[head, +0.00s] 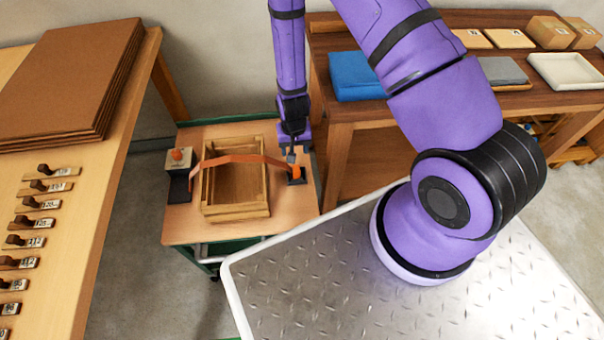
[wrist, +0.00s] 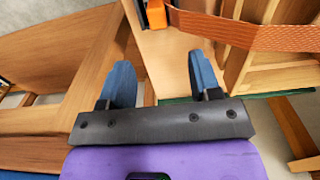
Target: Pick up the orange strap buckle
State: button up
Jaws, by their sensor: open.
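The orange strap buckle (head: 296,172) sits on a dark holder at the right side of a small wooden-topped cart (head: 190,226). It also shows at the top edge of the wrist view (wrist: 155,14), partly cut off. An orange strap (head: 240,159) runs from the buckle's side across a wooden crate (head: 234,212) to the cart's left side. My gripper (head: 293,154) is just behind the buckle in the head view. In the wrist view, the two blue fingers of my gripper (wrist: 161,82) are apart with nothing between them. The buckle lies beyond the fingertips.
A block with an orange knob (head: 177,155) and a dark holder stand at the cart's left. A bench (head: 322,88) with a blue folded item (head: 354,76) is behind right. A table (head: 92,190) with brown sheets and several labelled handles is at left.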

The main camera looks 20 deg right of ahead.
send_over(296, 168)
notch_tip(296, 168, down, 5)
jog(key=shift+w+d, duration=0.1)
jog(key=shift+w, duration=0.05)
jog(key=shift+f, duration=3.05)
grip_shut()
